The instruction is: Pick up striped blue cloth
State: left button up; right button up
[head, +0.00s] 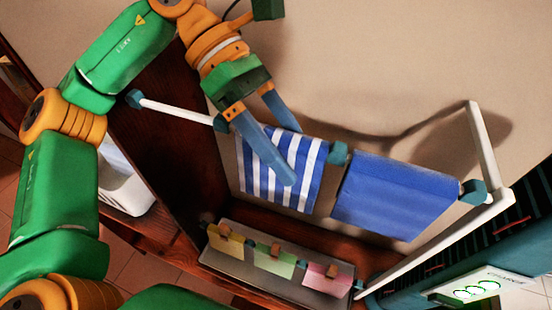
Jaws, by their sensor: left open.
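The striped blue cloth (310,181), blue and white, hangs over a white rail at the middle of the head view. My left gripper (294,157) is at the cloth from above, with its blue fingers spread. One finger lies across the front of the cloth and hides part of its stripes. The other finger reaches to the rail near the cloth's top edge, and I cannot tell whether it is behind the cloth. My right gripper is not in view.
A plain blue cloth (393,196) hangs just right on the same rail (178,109). Below is a grey board (232,265) with yellow, green and pink notes. A white bracket (484,140) stands right, and a dark wood panel (178,160) left. The wall is close behind.

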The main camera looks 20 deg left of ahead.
pick_arm(q)
jog(key=shift+d+f, duration=0.3)
jog(key=shift+d, duration=0.15)
jog(key=shift+w+d+f, duration=0.1)
jog(key=shift+w+d, duration=0.1)
jog(key=shift+s+a, duration=0.1)
jog(key=shift+a, duration=0.05)
jog(key=c, duration=1.3)
grip_shut()
